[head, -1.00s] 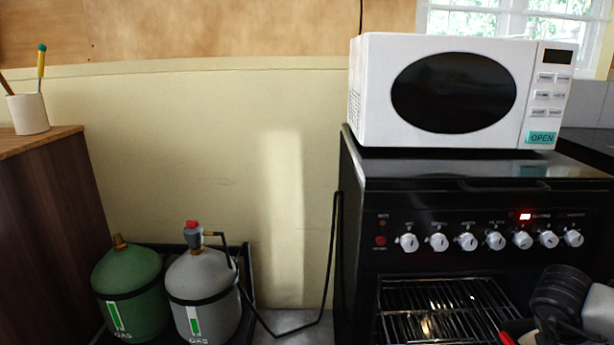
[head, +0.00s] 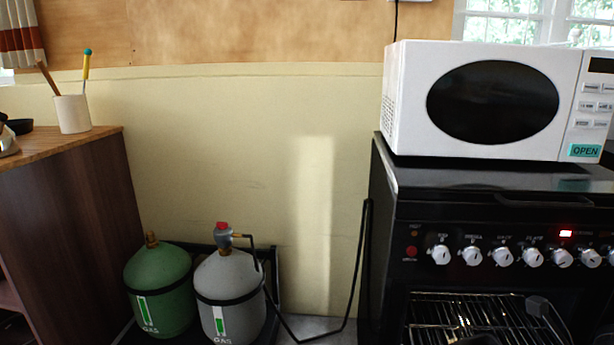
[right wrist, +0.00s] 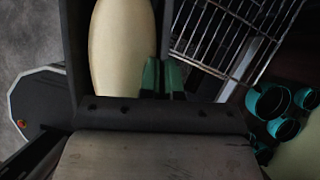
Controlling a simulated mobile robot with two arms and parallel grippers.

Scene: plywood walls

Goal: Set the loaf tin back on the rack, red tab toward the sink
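The loaf tin (right wrist: 72,45) fills the upper left of the right wrist view, a dark-walled tin with a pale, rounded loaf (right wrist: 120,45) in it. My right gripper (right wrist: 162,76) shows green fingertips on both sides of the tin's right wall, shut on it. No red tab shows on the visible part of the tin. The oven rack (right wrist: 235,35) lies beyond the tin to the right; in the head view the rack (head: 455,312) sits inside the open oven. A dark arm part of mine covers some of it. The sink is not in view, nor is my left gripper.
A white microwave (head: 402,110) stands on the black stove (head: 400,240). A green gas bottle (head: 160,290) and a grey one (head: 230,290) stand left of it, with a black hose between. A wooden cabinet (head: 80,210) with a utensil cup (head: 73,114) is at far left.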

